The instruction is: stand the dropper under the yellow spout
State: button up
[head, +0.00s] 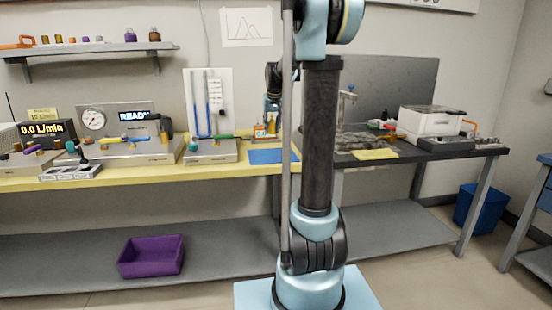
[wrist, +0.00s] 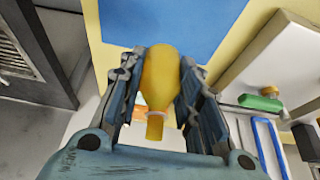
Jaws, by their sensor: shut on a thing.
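My gripper (head: 271,106) reaches over the back of the yellow-topped bench, partly behind my arm in the head view. In the wrist view, my gripper (wrist: 163,85) is shut on a yellow, rounded piece with a pale collar and a narrow end, which I take as the dropper (wrist: 160,72). Its narrow end points toward the bottom of the wrist picture. In the head view the dropper is too small to make out. I cannot pick out the yellow spout with certainty in either view.
A blue mat (head: 266,156) lies on the yellow bench (head: 120,179); it also shows in the wrist view (wrist: 165,22). Small orange items (head: 262,134) stand behind it. A grey unit with a green handle (head: 222,137) and blue tubes stands left. A dark bench (head: 430,156) is right.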

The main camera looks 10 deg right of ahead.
jog(key=shift+d, duration=0.1)
jog(key=shift+f, duration=5)
jog(key=o, duration=0.9)
jog(key=shift+c, duration=0.2)
jog(key=shift+s+r, duration=0.1)
